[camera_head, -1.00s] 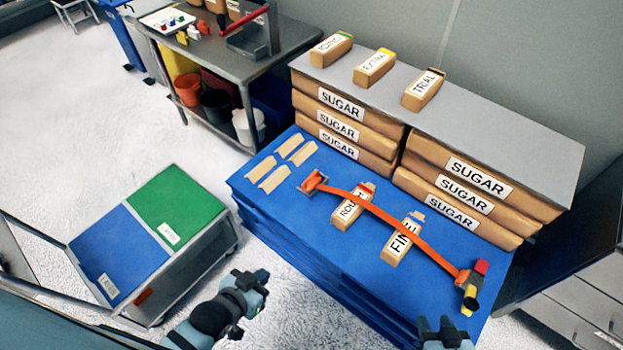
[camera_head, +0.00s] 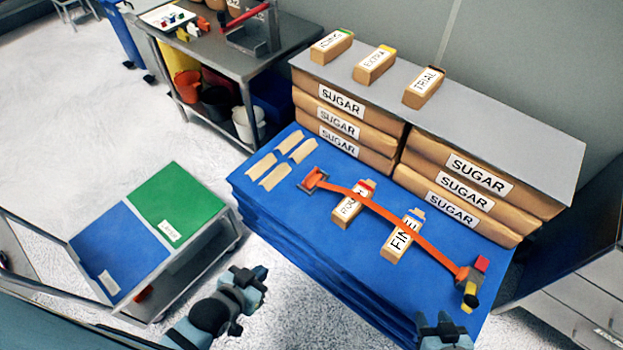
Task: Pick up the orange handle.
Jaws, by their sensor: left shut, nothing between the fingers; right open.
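The orange handle (camera_head: 408,231) is a long, thin bar lying slantwise over the blue table top (camera_head: 290,217). Its left end sits at a small grey and orange bracket (camera_head: 314,180). Its right end meets a red, yellow and black piece (camera_head: 472,284) near the right edge. My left gripper (camera_head: 262,280) is shut and empty, off the table's front left side, well apart from the handle. My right gripper (camera_head: 435,322) is open at the table's front edge, below the handle's right end and apart from it.
Two boxes, one labelled FINE (camera_head: 400,240) and another (camera_head: 350,210), stand under the bar. Sugar sacks (camera_head: 340,122) are stacked behind. A cart with blue and green tops (camera_head: 176,200) stands at left. The blue table's front strip is clear.

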